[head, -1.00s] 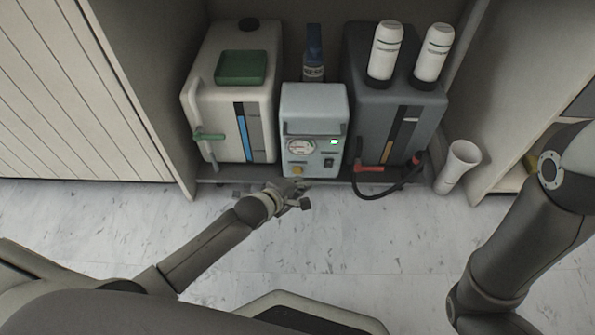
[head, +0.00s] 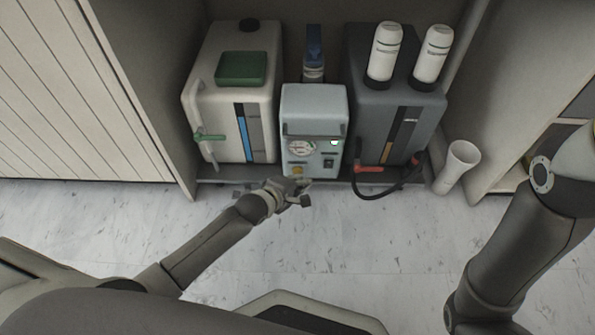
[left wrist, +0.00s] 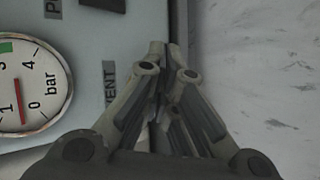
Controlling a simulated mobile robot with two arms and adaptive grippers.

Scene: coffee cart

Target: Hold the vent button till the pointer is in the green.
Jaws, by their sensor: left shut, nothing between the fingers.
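The pump box (head: 314,110) is pale blue-grey and carries a round gauge (head: 300,147) and an orange vent button (head: 297,170) low on its front. In the left wrist view the gauge (left wrist: 20,85) is partly cut off; its red pointer lies between 0 and 1, away from the green band at upper left. The VENT label (left wrist: 110,85) shows beside my fingers. My left gripper (head: 302,184) is shut and empty, its fingertips (left wrist: 165,48) close to the box front at the button. The button is hidden in the wrist view; I cannot tell whether it is touched. My right gripper is out of view.
A cream tank (head: 225,90) with a green tap stands left of the box, a dark grey tank (head: 400,120) with a red tap and black hose right of it. The floor (head: 340,235) in front is clear.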

